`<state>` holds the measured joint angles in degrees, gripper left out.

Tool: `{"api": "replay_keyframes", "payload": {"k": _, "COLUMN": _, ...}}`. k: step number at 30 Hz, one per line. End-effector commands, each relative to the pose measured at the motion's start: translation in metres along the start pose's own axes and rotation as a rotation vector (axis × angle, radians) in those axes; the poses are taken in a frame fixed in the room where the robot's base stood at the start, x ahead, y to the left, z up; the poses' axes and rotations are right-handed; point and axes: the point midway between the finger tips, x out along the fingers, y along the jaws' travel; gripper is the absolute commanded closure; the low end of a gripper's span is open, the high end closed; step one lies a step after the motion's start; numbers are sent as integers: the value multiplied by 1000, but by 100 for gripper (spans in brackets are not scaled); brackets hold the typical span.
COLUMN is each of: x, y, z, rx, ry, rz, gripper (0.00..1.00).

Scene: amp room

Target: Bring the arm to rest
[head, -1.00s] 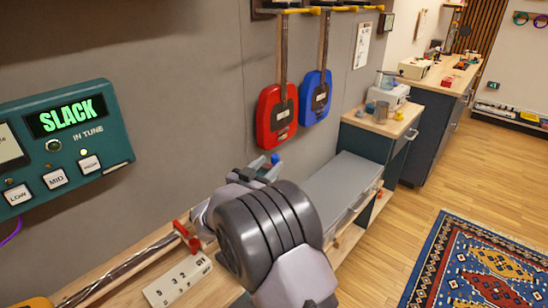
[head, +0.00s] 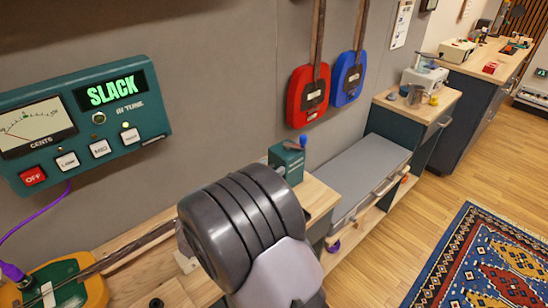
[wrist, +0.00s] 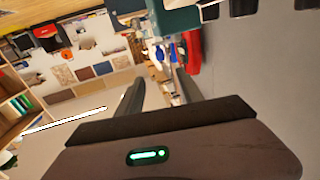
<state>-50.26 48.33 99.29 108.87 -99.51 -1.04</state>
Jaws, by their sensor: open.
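My arm (head: 240,225) shows large in the lower middle of the head view, over the wooden workbench (head: 140,285). Its dark ribbed joint and pale link hide part of the bench, and my gripper is not visible there. In the wrist view my gripper (wrist: 155,82) shows with its two dark fingers apart and nothing seen between them. The wrist picture is tilted, with the room's shelves and wall seen beyond the fingers.
A teal tuner box (head: 80,120) reading SLACK is on the wall at left. A teal block with a blue knob (head: 288,160) stands behind my arm. Red (head: 307,95) and blue (head: 348,78) instruments hang on the wall. A grey-topped bench (head: 350,175) is right; floor beyond is open.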

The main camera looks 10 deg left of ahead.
Motion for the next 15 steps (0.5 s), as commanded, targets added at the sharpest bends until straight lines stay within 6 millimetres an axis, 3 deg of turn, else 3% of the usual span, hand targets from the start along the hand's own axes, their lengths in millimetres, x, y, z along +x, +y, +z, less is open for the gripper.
{"api": "replay_keyframes", "payload": {"k": 4, "x": 3, "y": 0, "z": -3, "rx": 14, "ry": -7, "rz": -4, "gripper": 57}}
{"api": "replay_keyframes", "payload": {"k": 7, "x": 24, "y": 5, "z": -26, "rx": 116, "ry": -66, "rz": -46, "gripper": 57}}
{"api": "replay_keyframes", "payload": {"k": 11, "x": 64, "y": 27, "z": -94, "rx": 368, "ry": -257, "rz": -229, "gripper": 57}}
{"api": "replay_keyframes", "payload": {"k": 13, "x": 62, "y": 51, "z": -127, "rx": 450, "ry": -381, "rz": -353, "gripper": 57}}
{"api": "replay_keyframes", "payload": {"k": 15, "x": 40, "y": 86, "z": -151, "rx": 472, "ry": -513, "rz": -464, "gripper": 57}}
